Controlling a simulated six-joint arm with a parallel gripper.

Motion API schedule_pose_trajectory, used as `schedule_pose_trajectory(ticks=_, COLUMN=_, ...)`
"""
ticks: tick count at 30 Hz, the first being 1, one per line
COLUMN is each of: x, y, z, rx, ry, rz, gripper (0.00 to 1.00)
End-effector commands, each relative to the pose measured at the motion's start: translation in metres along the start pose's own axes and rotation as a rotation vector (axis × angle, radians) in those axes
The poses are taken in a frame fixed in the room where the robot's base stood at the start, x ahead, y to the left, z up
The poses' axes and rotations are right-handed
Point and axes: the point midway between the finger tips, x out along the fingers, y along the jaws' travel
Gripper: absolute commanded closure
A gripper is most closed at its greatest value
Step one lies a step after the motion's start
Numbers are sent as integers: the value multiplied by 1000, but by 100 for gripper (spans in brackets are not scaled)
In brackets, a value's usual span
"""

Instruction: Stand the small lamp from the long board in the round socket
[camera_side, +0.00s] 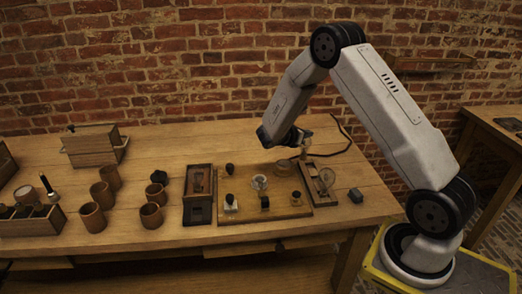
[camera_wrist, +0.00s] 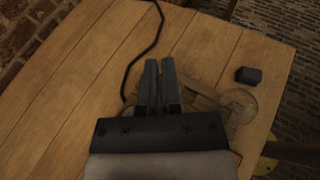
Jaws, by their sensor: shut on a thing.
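My gripper (camera_side: 303,141) is above the right back of the wide wooden board (camera_side: 280,210). Its fingers (camera_wrist: 160,85) are close together in the wrist view. A small pale piece (camera_side: 305,149) shows at the fingertips in the side view and I take it for the small lamp; its shape is too small to make out, and the fingers hide it in the wrist view. The long board (camera_side: 318,165) lies at the right with a round clear piece (camera_side: 327,178) on it. A round brownish fitting (camera_side: 283,167) sits on the wide board; I cannot tell whether it is the socket.
A clear round glass (camera_side: 259,182) and several dark knobs stand on the wide board. A dark block (camera_side: 356,195) lies to the right; it also shows in the wrist view (camera_wrist: 248,75). A black cable curves behind. Brown cups (camera_side: 93,217) and boxes stand at left.

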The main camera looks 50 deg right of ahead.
Motion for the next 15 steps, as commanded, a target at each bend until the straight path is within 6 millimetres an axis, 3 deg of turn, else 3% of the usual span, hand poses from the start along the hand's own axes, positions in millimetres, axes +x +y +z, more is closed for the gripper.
schedule_pose_trajectory(ticks=6, x=-48, y=38, z=-18, rx=-1, ry=4, rz=3, gripper=100)
schedule_pose_trajectory(ticks=15, x=-106, y=68, z=-40, rx=-13, ry=32, rz=-1, gripper=100)
